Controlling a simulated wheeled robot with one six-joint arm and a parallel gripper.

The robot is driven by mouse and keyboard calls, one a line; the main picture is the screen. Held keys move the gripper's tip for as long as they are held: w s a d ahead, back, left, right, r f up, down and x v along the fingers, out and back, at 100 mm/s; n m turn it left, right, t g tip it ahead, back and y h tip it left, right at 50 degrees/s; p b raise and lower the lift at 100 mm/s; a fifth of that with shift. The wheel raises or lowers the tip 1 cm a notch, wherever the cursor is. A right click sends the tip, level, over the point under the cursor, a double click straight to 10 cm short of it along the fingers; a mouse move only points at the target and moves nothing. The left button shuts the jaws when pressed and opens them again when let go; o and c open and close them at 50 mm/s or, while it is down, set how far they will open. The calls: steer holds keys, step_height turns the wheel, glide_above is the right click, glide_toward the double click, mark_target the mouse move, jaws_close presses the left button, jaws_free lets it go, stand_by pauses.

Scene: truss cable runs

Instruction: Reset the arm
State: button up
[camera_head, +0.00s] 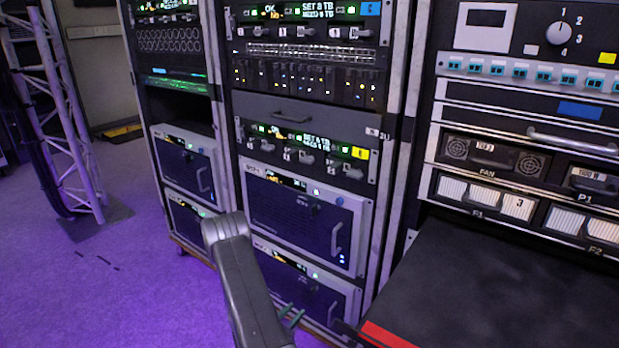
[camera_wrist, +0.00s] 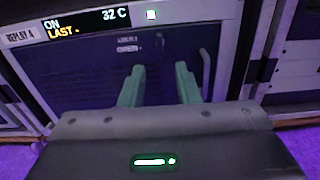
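My arm (camera_head: 243,280) rises from the bottom of the head view and bends over in front of the middle rack. My gripper (camera_wrist: 158,82) shows in the wrist view with two green fingers set well apart and nothing between them. Green finger parts also show low in the head view, near the bottom edge. The fingers point at the dark front of a rack unit (camera_wrist: 100,75) labelled REPLAY A, whose display reads ON, LAST and 32 C. I cannot tell how far the fingertips are from that front.
The middle rack (camera_head: 305,108) holds several units with handles. The right rack (camera_head: 490,160) has a dark shelf (camera_head: 510,285) jutting out, with a red strip (camera_head: 385,335) at its front. A truss (camera_head: 75,130) stands at the left.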

mark_target(311, 294)
steer(key=b+x, duration=0.2)
steer(key=x, duration=0.7)
steer(key=shift+s+a, duration=0.1)
steer(key=p+v, duration=0.4)
steer(key=v, duration=1)
steer(key=b+x, duration=0.4)
steer(key=x, duration=1)
steer(key=shift+w+d, duration=0.2)
steer(key=shift+d, duration=0.05)
steer(key=shift+s+a+r+n+p, duration=0.1)
steer(key=shift+a+r+n+p, duration=0.05)
steer(key=shift+n+p, duration=0.2)
steer(key=shift+n, duration=0.45)
steer(key=n+p, duration=0.3)
steer(key=n, duration=0.2)
steer(key=shift+n, duration=0.4)
steer(key=v, duration=0.3)
steer(key=shift+p, duration=0.3)
steer(key=shift+s+a, duration=0.15)
steer(key=shift+s, duration=0.05)
